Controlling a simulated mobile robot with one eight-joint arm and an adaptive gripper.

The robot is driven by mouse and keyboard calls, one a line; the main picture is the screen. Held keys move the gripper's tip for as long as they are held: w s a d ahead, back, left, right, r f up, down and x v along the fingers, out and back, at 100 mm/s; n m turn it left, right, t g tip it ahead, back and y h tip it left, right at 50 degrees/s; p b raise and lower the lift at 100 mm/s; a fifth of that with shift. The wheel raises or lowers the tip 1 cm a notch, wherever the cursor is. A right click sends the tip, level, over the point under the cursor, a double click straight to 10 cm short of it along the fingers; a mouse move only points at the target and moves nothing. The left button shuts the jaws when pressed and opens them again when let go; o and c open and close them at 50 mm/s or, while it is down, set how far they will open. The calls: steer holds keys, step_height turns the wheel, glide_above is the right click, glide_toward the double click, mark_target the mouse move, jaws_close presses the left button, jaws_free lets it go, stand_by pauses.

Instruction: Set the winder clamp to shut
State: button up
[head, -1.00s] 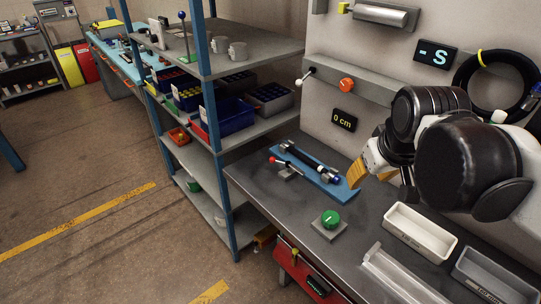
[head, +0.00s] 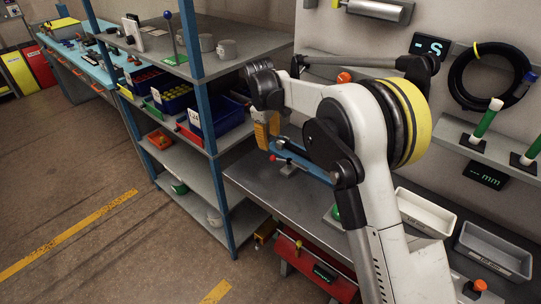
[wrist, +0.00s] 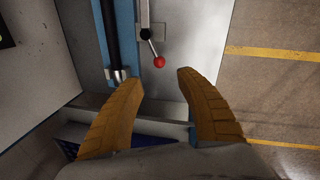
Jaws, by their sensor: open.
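A lever with a red ball knob (wrist: 159,62) is on a small grey plate on the bench, beside a blue board (wrist: 126,25); the knob also shows in the head view (head: 272,158). I cannot tell for sure that this lever is the winder clamp. A black hose (wrist: 106,30) lies along the board, with a metal fitting (wrist: 117,75) at its near end. My gripper (wrist: 158,80) is open and empty, its orange fingers apart, with the red knob just beyond the fingertips in the picture. In the head view my gripper (head: 267,130) is above the bench's left end, and my arm hides much of the board.
A green button (head: 335,212) is partly hidden by my arm. Trays (head: 425,213) stand at the right. A coiled black hose (head: 458,90) hangs on the wall panel. The left floor is clear.

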mark_target(273, 156)
steer(key=f+b, duration=0.1)
steer(key=f, duration=0.2)
steer(key=w+f+b, duration=0.1)
steer(key=f, duration=0.2)
steer(key=d+f+b, duration=0.1)
steer(key=f, duration=0.3)
steer(key=shift+w, duration=0.35)
jaws_close()
